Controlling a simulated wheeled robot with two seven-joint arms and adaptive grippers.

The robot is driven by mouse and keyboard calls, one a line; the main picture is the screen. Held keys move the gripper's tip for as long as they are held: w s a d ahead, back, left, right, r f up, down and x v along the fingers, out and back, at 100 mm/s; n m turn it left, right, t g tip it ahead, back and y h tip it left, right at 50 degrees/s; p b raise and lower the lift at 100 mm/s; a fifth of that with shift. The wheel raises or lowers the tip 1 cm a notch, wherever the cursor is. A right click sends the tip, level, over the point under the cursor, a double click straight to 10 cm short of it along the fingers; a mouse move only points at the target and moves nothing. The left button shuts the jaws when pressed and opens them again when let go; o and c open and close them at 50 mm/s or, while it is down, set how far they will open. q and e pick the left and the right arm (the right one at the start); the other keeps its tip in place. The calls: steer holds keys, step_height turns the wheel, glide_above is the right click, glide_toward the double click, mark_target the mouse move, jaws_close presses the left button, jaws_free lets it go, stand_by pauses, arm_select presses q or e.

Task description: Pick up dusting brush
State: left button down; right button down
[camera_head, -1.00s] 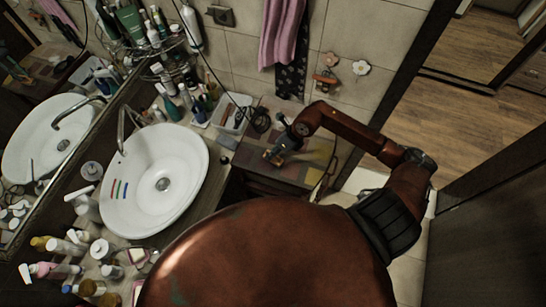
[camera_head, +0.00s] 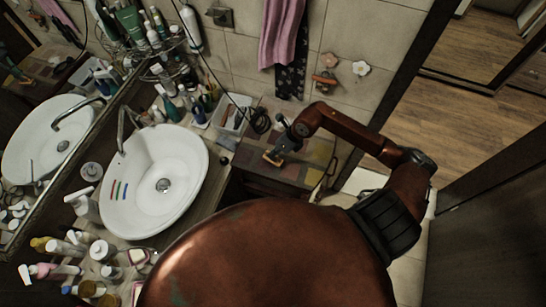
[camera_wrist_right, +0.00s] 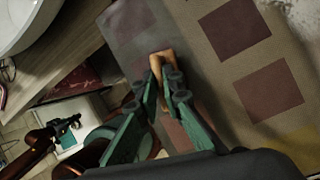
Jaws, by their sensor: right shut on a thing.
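The dusting brush (camera_head: 272,158) shows as a small orange-brown piece on the patterned cabinet top right of the sink. In the right wrist view the brush (camera_wrist_right: 160,60) sits between the fingertips. My right gripper (camera_head: 281,152) is shut on it, with green fingers either side of it (camera_wrist_right: 164,80). The rest of the brush is hidden by the fingers. I cannot tell whether it touches the surface. A dark gripper on a brown arm, apparently my left gripper (camera_wrist_right: 66,127), shows small at lower left in the wrist view; its jaw state is unclear.
The white sink (camera_head: 160,205) is left of the cabinet top (camera_head: 310,165). A white basket (camera_head: 232,112) and a dark coiled cord (camera_head: 260,121) lie behind the gripper. Several bottles crowd the counter. The cabinet top right of the brush looks clear.

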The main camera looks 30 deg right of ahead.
steer(key=shift+r+b, duration=0.35)
steer(key=shift+r, duration=0.15)
steer(key=r, duration=0.1)
steer(key=r+b, duration=0.1)
steer(key=shift+s+r, duration=0.25)
steer(key=shift+r, duration=0.05)
steer(key=s+a+r+b, duration=0.3)
steer(key=s+r, duration=0.6)
steer(key=s, duration=0.4)
steer(key=shift+a+r+b, duration=0.2)
steer(key=shift+b, duration=0.4)
